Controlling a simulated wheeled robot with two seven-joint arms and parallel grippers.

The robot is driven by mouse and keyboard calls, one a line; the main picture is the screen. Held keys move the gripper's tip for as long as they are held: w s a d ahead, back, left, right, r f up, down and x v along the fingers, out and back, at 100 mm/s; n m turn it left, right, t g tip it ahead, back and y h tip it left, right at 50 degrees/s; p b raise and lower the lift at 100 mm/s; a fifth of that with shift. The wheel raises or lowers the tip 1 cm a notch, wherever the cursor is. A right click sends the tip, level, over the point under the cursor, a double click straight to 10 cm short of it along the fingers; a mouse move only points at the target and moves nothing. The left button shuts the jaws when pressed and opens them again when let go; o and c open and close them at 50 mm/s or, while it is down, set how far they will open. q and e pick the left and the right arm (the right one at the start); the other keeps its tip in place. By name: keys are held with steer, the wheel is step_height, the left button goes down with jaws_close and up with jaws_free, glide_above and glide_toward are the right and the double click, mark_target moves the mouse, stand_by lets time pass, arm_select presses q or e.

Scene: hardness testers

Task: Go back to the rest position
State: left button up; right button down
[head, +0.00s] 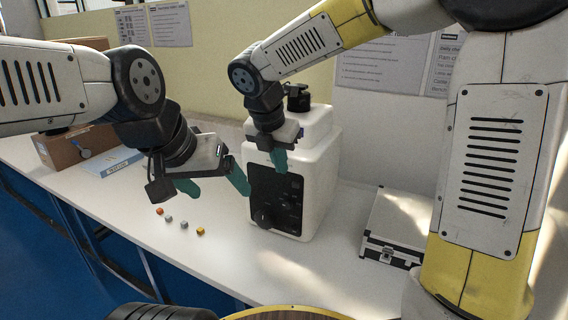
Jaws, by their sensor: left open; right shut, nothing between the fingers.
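My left gripper (213,186) is open, with its teal fingers spread apart. It hangs above the white bench, left of the white hardness tester (327,150), and nothing shows between its fingers. My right gripper (279,160) is shut and empty, with its teal fingers pointing down. In the picture it overlaps the upper part of the tester, above the black front panel (286,197); I cannot tell whether it touches. The tester stands upright on the bench, and my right arm hides part of its top.
Several small orange and grey pieces (184,225) lie on the bench (230,268) below my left gripper. A silver case (398,228) sits right of the tester. A cardboard box (60,150) and a light-blue booklet (112,161) are at the left. Papers hang on the wall. The front middle bench is clear.

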steer(key=s+d+r+m+t+y, duration=0.1)
steer(key=s+d+r+m+y, duration=0.1)
steer(key=s+d+m, duration=0.6)
steer(key=s+d+r+m+t+y, duration=0.1)
steer(key=s+d+m, duration=0.7)
steer(key=m, duration=1.3)
steer(key=shift+d+r+y, duration=0.4)
steer(key=shift+d+r, duration=0.05)
steer(key=shift+d, duration=0.4)
